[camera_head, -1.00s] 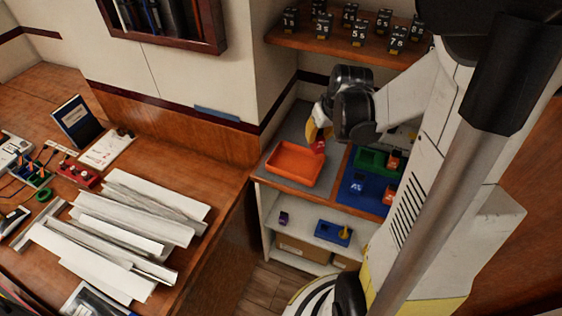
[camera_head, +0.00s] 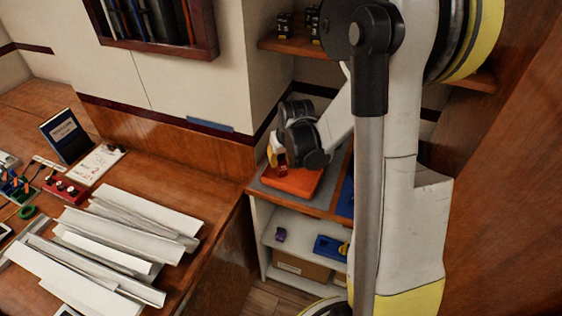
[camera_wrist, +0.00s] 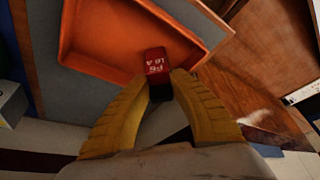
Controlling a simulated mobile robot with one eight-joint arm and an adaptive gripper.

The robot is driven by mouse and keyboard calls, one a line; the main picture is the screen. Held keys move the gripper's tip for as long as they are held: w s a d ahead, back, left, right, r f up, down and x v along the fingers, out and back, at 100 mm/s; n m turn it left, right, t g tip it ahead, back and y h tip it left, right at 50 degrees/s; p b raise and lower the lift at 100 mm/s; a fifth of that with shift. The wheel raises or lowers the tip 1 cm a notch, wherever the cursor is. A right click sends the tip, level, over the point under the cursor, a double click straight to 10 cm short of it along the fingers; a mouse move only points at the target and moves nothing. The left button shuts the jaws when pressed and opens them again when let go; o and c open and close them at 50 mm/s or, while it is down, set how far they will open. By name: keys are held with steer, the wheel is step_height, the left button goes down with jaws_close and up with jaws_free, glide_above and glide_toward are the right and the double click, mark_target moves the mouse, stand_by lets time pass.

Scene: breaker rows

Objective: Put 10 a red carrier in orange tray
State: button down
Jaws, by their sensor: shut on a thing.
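The orange tray (camera_head: 294,182) lies on the grey part of the shelf top in the head view, partly hidden by my wrist. It also shows in the wrist view (camera_wrist: 95,38), where its visible inside is empty. My gripper (camera_wrist: 159,84) has yellow fingers and is shut on a small red and black carrier (camera_wrist: 155,62) with white lettering, whose digits I cannot read for certain. In the head view the red carrier (camera_head: 282,169) shows at my gripper (camera_head: 277,158), over the tray's far left part. In the wrist view it overlaps the tray's edge. I cannot tell its height above the tray.
A blue tray (camera_head: 346,197) stands right of the orange one, mostly hidden by my arm. Black blocks (camera_head: 284,24) stand on the upper shelf (camera_head: 275,43). A lower shelf holds a purple block (camera_head: 280,234) and a blue piece (camera_head: 328,247).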

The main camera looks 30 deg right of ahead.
steer(key=c, duration=1.3)
jaws_free()
steer(key=shift+f, duration=0.1)
steer(key=shift+o, duration=0.2)
steer(key=d+p+v, duration=0.1)
steer(key=p+v, duration=0.3)
steer(key=v, duration=0.8)
steer(key=s+a+r+n+t, duration=0.1)
steer(key=s+a+r, duration=0.4)
steer(key=s+a, duration=0.2)
steer(key=s+a+r+n+t, duration=0.1)
steer(key=s+a+r, duration=0.4)
steer(key=s+a, duration=0.2)
steer(key=shift+a+r+t+y, duration=0.2)
steer(key=shift+a+t+y, duration=0.2)
steer(key=shift+a, duration=0.25)
